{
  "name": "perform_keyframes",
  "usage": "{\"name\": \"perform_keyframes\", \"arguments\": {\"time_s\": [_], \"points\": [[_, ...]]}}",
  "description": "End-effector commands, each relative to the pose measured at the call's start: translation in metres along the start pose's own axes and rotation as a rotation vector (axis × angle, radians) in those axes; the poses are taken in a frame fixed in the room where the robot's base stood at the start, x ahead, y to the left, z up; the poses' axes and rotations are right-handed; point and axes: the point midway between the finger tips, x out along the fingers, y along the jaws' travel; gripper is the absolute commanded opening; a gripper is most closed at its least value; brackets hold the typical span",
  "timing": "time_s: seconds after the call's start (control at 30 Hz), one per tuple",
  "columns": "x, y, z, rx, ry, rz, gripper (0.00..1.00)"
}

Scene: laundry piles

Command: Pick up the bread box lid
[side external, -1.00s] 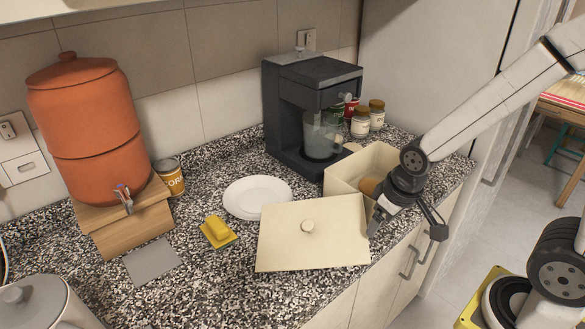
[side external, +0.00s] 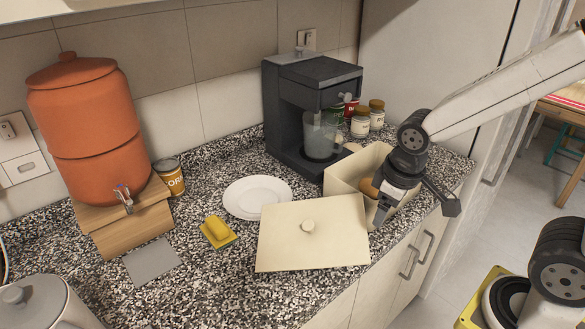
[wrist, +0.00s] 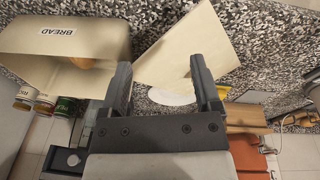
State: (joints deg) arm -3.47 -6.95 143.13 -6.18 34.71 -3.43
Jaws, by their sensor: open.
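The bread box lid (side external: 290,245) is a flat cream panel with a small round knob (side external: 307,226). It lies on the speckled counter in front of the bread box (side external: 345,171), and its right edge is close to my gripper. The lid also shows in the wrist view (wrist: 190,48), ahead of and between my fingers. My gripper (wrist: 161,80) is open and empty. In the side view my gripper (side external: 381,212) hangs at the front of the bread box, just right of the lid, apart from the knob. The open box, marked BREAD, holds something brown (side external: 369,188), partly hidden.
A white plate (side external: 257,197) and a yellow sponge (side external: 217,229) lie left of the lid. A dark coffee machine (side external: 290,115) stands behind, with jars (side external: 361,122) beside it. An orange dispenser (side external: 90,125) stands on a wooden stand at the left. The counter's front edge is close to the lid.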

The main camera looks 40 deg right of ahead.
Motion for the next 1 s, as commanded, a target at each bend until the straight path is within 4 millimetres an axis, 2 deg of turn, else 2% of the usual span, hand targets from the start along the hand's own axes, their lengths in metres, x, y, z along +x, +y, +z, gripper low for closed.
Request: {"name": "perform_keyframes", "arguments": {"time_s": [0.27,0.37,0.53,0.77,1.0], "points": [[0.009,-0.009,0.004,-0.331,-0.109,0.074,0.81],[0.012,-0.012,0.005,-0.506,-0.165,0.119,0.81],[0.017,-0.016,0.001,-0.901,-0.294,0.234,0.81],[0.017,-0.027,-0.021,-1.428,-0.471,0.435,0.81],[0.011,-0.054,-0.057,-1.910,-0.647,0.703,0.81]]}}
